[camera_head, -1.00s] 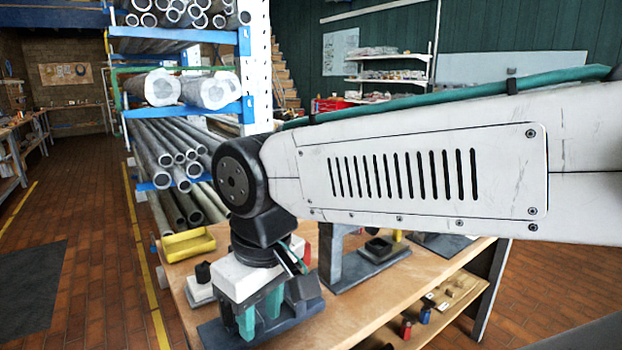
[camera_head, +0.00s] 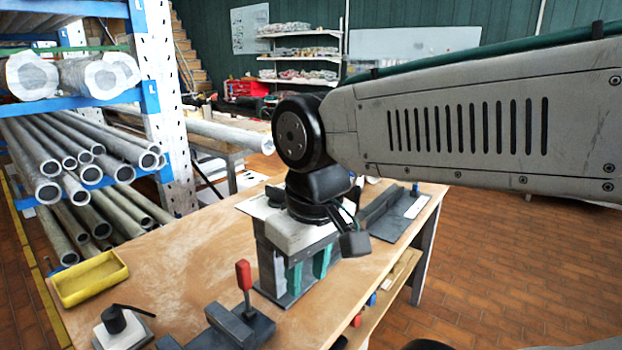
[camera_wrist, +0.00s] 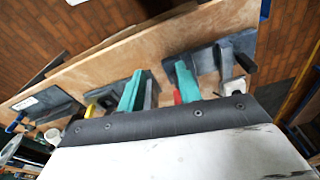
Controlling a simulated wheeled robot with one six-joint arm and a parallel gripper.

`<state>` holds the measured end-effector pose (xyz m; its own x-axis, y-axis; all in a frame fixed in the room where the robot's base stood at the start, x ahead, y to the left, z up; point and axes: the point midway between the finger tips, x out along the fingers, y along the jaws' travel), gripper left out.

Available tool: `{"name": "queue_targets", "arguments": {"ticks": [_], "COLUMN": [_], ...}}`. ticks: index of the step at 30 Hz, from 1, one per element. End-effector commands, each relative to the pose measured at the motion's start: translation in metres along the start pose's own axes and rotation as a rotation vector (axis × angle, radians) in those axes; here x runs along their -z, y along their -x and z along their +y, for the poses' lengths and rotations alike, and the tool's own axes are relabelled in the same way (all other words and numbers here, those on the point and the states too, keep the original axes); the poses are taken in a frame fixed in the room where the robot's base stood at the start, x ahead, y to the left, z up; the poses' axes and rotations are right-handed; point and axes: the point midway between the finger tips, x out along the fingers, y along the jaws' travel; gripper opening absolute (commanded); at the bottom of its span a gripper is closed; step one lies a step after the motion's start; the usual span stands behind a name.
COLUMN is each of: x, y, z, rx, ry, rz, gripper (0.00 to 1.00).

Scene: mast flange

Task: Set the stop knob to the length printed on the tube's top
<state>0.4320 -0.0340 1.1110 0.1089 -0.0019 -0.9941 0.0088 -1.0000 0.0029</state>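My gripper (camera_head: 296,272) hangs over the wooden bench in the head view, its two teal fingers pointing down. In the wrist view the fingers (camera_wrist: 158,86) stand apart, with bench top between them and nothing held. A grey upright fixture stands close behind the fingers, largely hidden by my wrist. A dark fixture (camera_head: 395,212) with a white label lies to the right on the bench; it also shows at left in the wrist view (camera_wrist: 48,104). A black knob-like part on a white base (camera_head: 118,328) sits at front left. I cannot tell which part is the stop knob, and no printed length is readable.
A dark clamp (camera_head: 228,328) with a red handle stands on the bench in front of my gripper. A yellow tray (camera_head: 90,280) lies at the left edge. A rack of tubes (camera_head: 80,165) stands at left. The bench is bare between tray and gripper.

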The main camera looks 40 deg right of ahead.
Motion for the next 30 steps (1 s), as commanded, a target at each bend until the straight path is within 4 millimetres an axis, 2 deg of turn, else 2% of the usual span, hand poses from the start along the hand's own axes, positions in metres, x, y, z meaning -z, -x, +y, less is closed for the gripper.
{"name": "queue_targets", "arguments": {"ticks": [5, 9, 12, 15, 18, 21, 25, 30], "x": [0.065, 0.129, 0.168, 0.198, 0.218, 0.228, 0.229, 0.226], "y": [0.036, 0.060, 0.070, 0.074, 0.076, 0.075, 0.064, 0.036], "z": [0.016, 0.044, 0.064, 0.081, 0.093, 0.099, 0.101, 0.100], "rx": [0.008, 0.015, 0.016, 0.015, 0.014, 0.014, 0.014, 0.014], "ry": [0.035, 0.080, 0.114, 0.146, 0.168, 0.181, 0.185, 0.184], "rz": [-0.028, -0.054, -0.073, -0.090, -0.101, -0.108, -0.110, -0.111], "gripper": [0.35, 0.35, 0.35, 0.35, 0.35, 0.35, 0.35, 0.35]}}
